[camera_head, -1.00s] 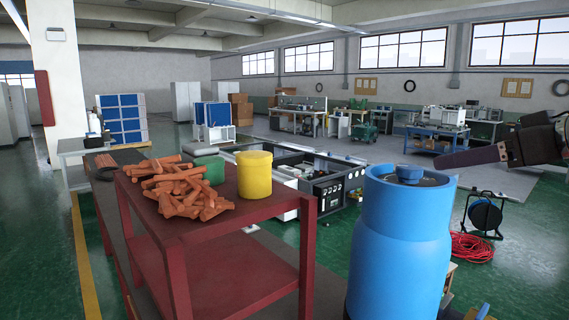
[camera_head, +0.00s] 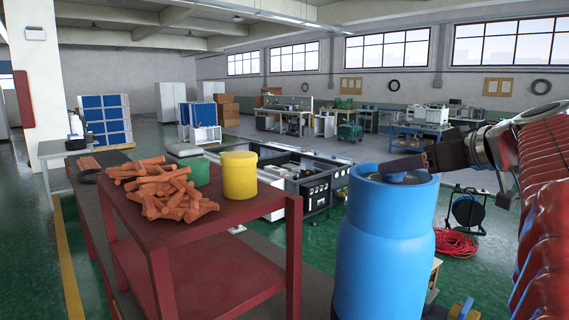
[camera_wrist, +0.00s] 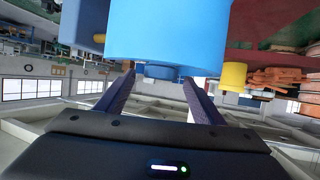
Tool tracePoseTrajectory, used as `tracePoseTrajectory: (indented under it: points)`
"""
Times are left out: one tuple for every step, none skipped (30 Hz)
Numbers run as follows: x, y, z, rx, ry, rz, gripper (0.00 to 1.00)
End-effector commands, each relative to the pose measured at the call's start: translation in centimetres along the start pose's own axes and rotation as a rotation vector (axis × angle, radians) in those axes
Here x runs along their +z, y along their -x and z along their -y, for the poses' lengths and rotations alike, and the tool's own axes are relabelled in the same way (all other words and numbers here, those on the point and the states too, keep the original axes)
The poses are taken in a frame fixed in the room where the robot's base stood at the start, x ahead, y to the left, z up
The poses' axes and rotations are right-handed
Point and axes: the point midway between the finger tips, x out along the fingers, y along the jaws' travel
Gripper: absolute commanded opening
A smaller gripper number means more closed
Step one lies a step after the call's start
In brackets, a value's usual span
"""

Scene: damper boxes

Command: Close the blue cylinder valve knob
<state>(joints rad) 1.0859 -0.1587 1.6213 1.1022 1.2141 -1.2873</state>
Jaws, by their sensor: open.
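The blue cylinder (camera_head: 385,250) stands upright right of centre in the head view, with its valve knob (camera_head: 395,177) inside the raised rim on top. In the wrist view the picture is upside down: the cylinder (camera_wrist: 165,30) hangs from the top edge and the knob (camera_wrist: 161,72) shows below its rim. My gripper (camera_head: 392,166) reaches in from the right over the rim. In the wrist view its two fingers (camera_wrist: 158,82) are apart, one on each side of the knob as seen, with nothing held. I cannot tell whether a finger touches the knob.
A red cart (camera_head: 210,218) stands left of the cylinder, bearing a pile of orange pieces (camera_head: 160,190), a green pot (camera_head: 196,173) and a yellow pot (camera_head: 240,176). A cable reel (camera_head: 467,212) and red cable (camera_head: 455,243) lie on the floor behind right.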

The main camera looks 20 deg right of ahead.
Motion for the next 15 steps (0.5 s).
tracePoseTrajectory:
  points:
    - [0.0,-0.8,0.1,-0.004,0.000,0.001,0.62]
    - [0.0,-1.2,0.1,-0.004,0.000,0.001,0.62]
    - [0.0,-1.7,0.1,-0.004,0.000,0.001,0.62]
    - [0.0,-2.1,0.1,-0.004,0.000,0.001,0.62]
    - [0.0,-2.4,0.1,-0.003,0.000,0.001,0.62]
    - [0.0,-2.8,0.1,-0.003,0.000,0.000,0.62]
    - [0.0,-3.1,0.1,-0.003,0.000,0.000,0.62]
    - [0.0,-3.3,0.1,-0.003,0.000,0.000,0.62]
    - [0.0,-3.6,0.1,-0.002,0.000,0.000,0.62]
    - [0.0,-3.8,0.0,-0.001,0.000,0.000,0.62]
    - [0.0,-3.9,0.0,-0.001,0.000,0.000,0.62]
    - [0.0,-4.0,0.0,-0.001,0.000,0.000,0.62]
    - [0.0,-4.0,0.1,-0.001,0.000,0.000,0.62]
    - [0.0,-4.1,0.1,-0.001,0.000,0.000,0.62]
    - [0.0,-4.1,0.1,-0.001,0.000,0.000,0.62]
